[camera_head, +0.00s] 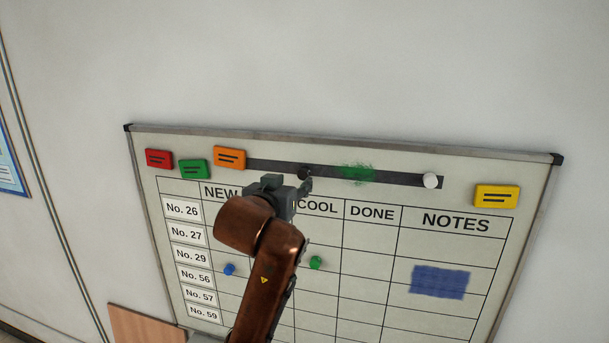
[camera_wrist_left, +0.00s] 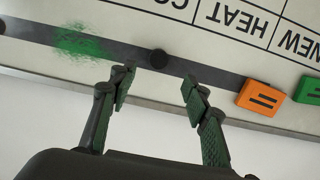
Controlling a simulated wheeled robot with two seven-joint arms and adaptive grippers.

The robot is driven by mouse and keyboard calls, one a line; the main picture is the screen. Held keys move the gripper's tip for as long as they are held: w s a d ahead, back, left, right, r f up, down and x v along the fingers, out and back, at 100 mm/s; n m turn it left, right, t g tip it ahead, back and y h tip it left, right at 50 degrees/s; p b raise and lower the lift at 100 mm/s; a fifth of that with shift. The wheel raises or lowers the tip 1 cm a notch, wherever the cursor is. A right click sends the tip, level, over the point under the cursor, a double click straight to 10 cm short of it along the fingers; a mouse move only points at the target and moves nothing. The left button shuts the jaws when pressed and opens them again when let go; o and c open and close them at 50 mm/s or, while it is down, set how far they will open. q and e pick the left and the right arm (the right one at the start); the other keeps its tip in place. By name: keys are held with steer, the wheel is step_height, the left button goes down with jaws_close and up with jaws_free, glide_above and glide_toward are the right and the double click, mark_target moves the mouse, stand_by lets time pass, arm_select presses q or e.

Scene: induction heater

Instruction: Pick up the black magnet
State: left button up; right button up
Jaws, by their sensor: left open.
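The black magnet (camera_head: 304,172) is a small dark round knob on the dark strip (camera_head: 393,178) along the top of the whiteboard. It also shows in the left wrist view (camera_wrist_left: 158,59), clear of the fingers. My left gripper (camera_head: 302,184) is in front of the board just by the magnet, and partly covers it in the head view. In the left wrist view the left gripper (camera_wrist_left: 158,88) is open and empty, with its two fingertips spread to either side of the magnet's line. The magnet lies a little beyond the tips, apart from them. My right gripper is out of view.
A white magnet (camera_head: 430,180) sits at the strip's right end. A green smear (camera_head: 358,173) marks the strip. Red (camera_head: 159,158), green (camera_head: 193,169), orange (camera_head: 229,158) and yellow (camera_head: 496,196) cards sit along the top. Blue (camera_head: 229,269) and green (camera_head: 316,263) magnets are lower.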

mark_target(303, 173)
arm_select(q)
steer(key=x, duration=0.1)
steer(key=p+x, duration=0.1)
steer(key=x, duration=0.1)
steer(key=shift+w+r+p, duration=0.1)
steer(key=shift+r+p, duration=0.15)
steer(key=shift+p, duration=0.05)
steer(key=p+x, duration=0.3)
steer(key=x, duration=0.1)
steer(key=shift+d+r, duration=0.15)
steer(key=shift+w, duration=0.35)
steer(key=shift+s+d, duration=0.1)
steer(key=shift+c, duration=0.9)
steer(key=c, duration=0.7)
